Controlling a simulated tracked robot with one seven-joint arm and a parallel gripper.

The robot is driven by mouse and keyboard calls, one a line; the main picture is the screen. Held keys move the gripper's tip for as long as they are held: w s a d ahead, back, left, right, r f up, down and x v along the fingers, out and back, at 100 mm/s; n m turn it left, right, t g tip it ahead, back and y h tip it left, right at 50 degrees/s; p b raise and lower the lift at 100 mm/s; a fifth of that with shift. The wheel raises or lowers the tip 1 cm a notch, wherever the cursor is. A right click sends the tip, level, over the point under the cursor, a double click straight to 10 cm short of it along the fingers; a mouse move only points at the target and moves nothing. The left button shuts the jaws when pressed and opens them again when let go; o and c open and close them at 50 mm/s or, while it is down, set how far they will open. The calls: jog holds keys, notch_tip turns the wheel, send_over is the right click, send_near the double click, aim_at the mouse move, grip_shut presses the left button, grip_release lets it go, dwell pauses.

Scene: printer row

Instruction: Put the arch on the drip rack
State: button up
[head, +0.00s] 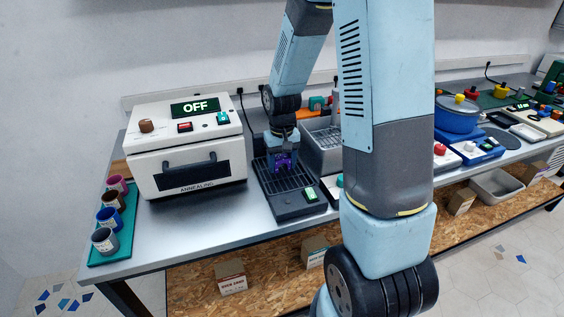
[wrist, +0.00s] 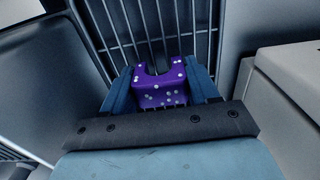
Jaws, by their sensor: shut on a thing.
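The arch is a purple block with pale dots and a notch at one end. It shows in the wrist view (wrist: 162,92) and, small, in the head view (head: 284,161). My gripper (wrist: 160,80) is shut on it, with one blue finger on each side. The drip rack (head: 287,188) is a dark tray with a barred grate and a green display at its front right corner. In the wrist view its bars (wrist: 150,25) lie beyond the arch. The arch is over the back part of the rack; I cannot tell whether it touches the bars.
A white annealing oven (head: 187,145) reading OFF stands left of the rack. A grey basin (head: 322,145) stands close behind it to the right. Several small pots (head: 109,218) sit on a green mat at the left end. Bare bench lies in front of the oven.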

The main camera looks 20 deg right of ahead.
aim_at(282, 158)
jog(key=shift+f, duration=0.1)
jog(key=o, duration=1.1)
jog(key=shift+o, duration=0.2)
notch_tip(282, 158, up, 11)
jog(key=shift+f, duration=0.1)
jog(key=s+r+t, duration=0.2)
jog(key=s+r, duration=0.6)
jog(key=s, duration=0.2)
jog(key=s+r+t, duration=0.3)
jog(key=s+r, duration=0.5)
jog(key=s, duration=0.3)
jog(key=shift+s+t, duration=0.2)
jog(key=shift+t, duration=0.1)
